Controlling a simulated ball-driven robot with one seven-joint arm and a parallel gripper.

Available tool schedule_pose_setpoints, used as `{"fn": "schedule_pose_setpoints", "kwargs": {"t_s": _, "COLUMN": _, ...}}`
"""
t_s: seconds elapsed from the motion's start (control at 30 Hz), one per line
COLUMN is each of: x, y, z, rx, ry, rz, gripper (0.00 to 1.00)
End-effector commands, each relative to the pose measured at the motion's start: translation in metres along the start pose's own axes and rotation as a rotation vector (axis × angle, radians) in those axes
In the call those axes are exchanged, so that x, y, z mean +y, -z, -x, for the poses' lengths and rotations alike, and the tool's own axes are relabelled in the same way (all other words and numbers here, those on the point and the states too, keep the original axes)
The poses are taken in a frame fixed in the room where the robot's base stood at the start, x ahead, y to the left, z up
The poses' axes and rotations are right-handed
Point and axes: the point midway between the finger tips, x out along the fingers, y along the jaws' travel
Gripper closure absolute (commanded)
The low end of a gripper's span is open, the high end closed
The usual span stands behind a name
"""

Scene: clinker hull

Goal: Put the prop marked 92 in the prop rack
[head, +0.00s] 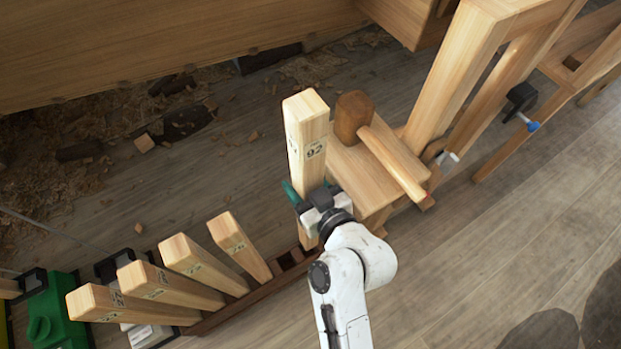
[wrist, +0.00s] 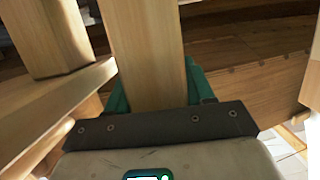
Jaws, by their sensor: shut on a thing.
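The prop marked 92 (head: 306,140) is a pale wooden post with dark digits near its top. My gripper (head: 312,195) is shut on it around its lower middle, and the prop stands nearly upright. In the wrist view the prop (wrist: 147,50) runs up between the green fingers of my gripper (wrist: 155,90). The prop rack (head: 235,305) is a long dark wooden base at the lower left. Its open slots show just left of the prop's lower end. That end is partly hidden by my gripper, and I cannot tell whether it is in a slot.
Several similar props (head: 205,263) lean in the rack. A mallet (head: 353,118) lies on a wooden block (head: 358,172) close right of the prop. A green box (head: 52,318) stands at the lower left. The plank hull (head: 150,45) spans the back.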

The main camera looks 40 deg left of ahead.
Motion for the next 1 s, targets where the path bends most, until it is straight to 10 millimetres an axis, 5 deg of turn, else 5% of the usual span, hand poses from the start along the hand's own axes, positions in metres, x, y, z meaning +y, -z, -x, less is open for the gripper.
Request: {"fn": "schedule_pose_setpoints", "kwargs": {"t_s": 1.0, "x": 0.001, "y": -0.056, "z": -0.016, "rx": 0.003, "ry": -0.002, "rz": 0.000, "gripper": 1.00}}
